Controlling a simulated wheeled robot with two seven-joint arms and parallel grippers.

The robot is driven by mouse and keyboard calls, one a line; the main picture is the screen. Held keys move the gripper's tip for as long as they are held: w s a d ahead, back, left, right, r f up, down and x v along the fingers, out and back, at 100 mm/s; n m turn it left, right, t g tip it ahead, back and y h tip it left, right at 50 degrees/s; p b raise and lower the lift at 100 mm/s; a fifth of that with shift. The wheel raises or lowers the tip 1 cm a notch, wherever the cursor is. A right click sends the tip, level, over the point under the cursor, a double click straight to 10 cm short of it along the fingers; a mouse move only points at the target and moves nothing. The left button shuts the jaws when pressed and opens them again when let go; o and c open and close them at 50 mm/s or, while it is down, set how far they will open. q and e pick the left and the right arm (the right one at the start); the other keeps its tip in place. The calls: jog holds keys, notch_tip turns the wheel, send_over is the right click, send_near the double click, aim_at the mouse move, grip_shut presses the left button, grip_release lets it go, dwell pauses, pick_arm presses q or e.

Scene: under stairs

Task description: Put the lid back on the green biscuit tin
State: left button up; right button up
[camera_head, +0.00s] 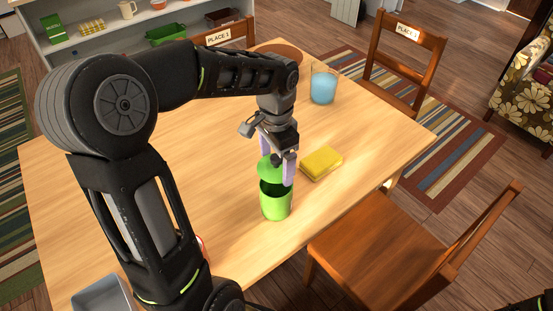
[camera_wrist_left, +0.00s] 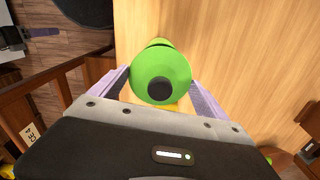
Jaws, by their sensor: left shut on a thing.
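The green biscuit tin (camera_head: 276,203) stands upright on the wooden table, and its dark opening shows at the top. My left gripper (camera_head: 276,165) is shut on the green lid (camera_head: 268,170), with its pale purple fingers on either side. The lid is just above the tin's opening, over its far side; the dark inside shows on the near side. In the left wrist view the lid (camera_wrist_left: 160,74) shows its round black knob between the fingers. It hides most of what lies below it. My right gripper is not in view.
A yellow sponge (camera_head: 321,162) lies right of the tin. A glass of blue liquid (camera_head: 323,86) and a brown plate (camera_head: 281,49) are farther back. A grey tray (camera_head: 102,296) is at the table's near left. Chairs stand around the table; the table right of the sponge is clear.

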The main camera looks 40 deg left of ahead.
aim_at(276, 173)
pick_arm(q)
jog(key=shift+f+b, duration=1.4)
jog(key=shift+f, duration=0.9)
jog(key=shift+f+b, duration=0.65)
jog(key=shift+f, duration=0.3)
jog(key=o, duration=1.4)
jog(key=shift+c, duration=0.2)
jog(key=shift+r, duration=0.1)
jog(key=shift+r+p, duration=2.5)
jog(key=shift+r, duration=0.5)
jog(key=shift+f, duration=0.1)
